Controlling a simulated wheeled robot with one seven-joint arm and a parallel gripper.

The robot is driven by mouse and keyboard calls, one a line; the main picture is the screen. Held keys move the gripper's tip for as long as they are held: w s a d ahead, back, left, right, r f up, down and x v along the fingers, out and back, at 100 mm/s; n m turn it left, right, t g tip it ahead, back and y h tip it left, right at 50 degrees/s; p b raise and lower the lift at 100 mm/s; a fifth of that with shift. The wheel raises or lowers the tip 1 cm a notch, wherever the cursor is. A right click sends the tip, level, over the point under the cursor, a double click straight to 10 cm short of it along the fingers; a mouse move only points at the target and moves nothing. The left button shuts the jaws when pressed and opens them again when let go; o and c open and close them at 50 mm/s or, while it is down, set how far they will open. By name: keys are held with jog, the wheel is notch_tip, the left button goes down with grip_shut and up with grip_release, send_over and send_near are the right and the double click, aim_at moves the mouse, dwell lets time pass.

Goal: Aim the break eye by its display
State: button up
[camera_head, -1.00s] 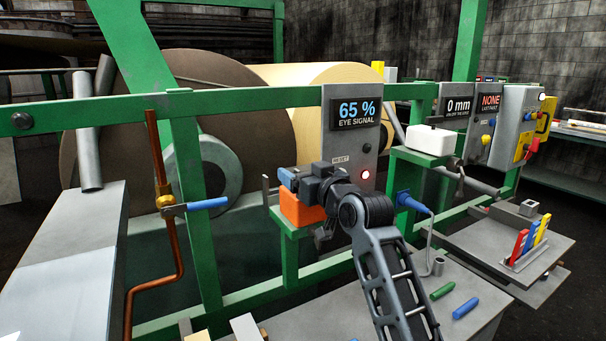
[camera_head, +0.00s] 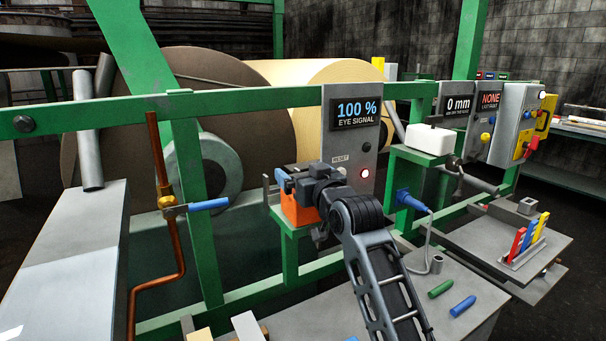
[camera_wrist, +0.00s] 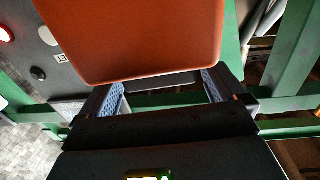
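The display (camera_head: 356,112) on the grey panel reads "100 % EYE SIGNAL". The orange housing (camera_head: 296,212), which I take for the break eye, sits on a green bracket below and left of the panel. My gripper (camera_head: 290,184) is at the top of this housing and hides part of it. In the wrist view the orange housing (camera_wrist: 135,35) fills the upper middle.
A blue plug (camera_head: 408,200) with a grey cable is right of my arm. A copper pipe with a blue-handled valve (camera_head: 209,204) stands left. Green frame rails surround the bracket. A side shelf (camera_head: 500,238) holds coloured tags.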

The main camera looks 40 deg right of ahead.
jog(key=shift+b+v, duration=0.75)
jog(key=shift+v, duration=3.15)
jog(key=s+a+f+n+y, duration=0.2)
jog(key=s+a+f+y, duration=0.1)
jog(key=s+a+f, duration=1.3)
jog(key=s+a+y, duration=0.1)
jog(key=s+a, duration=0.1)
jog(key=s, duration=0.5)
jog(key=s+a+n+g+y, duration=0.1)
jog(key=s+a, duration=0.1)
jog(key=s, duration=0.6)
jog(key=s+a+n+g+y, duration=0.1)
jog(key=s+a, duration=0.1)
jog(key=s, duration=0.6)
jog(key=shift+s+a+f, duration=0.1)
jog(key=shift+a+f, duration=0.15)
jog(key=shift+a, duration=0.1)
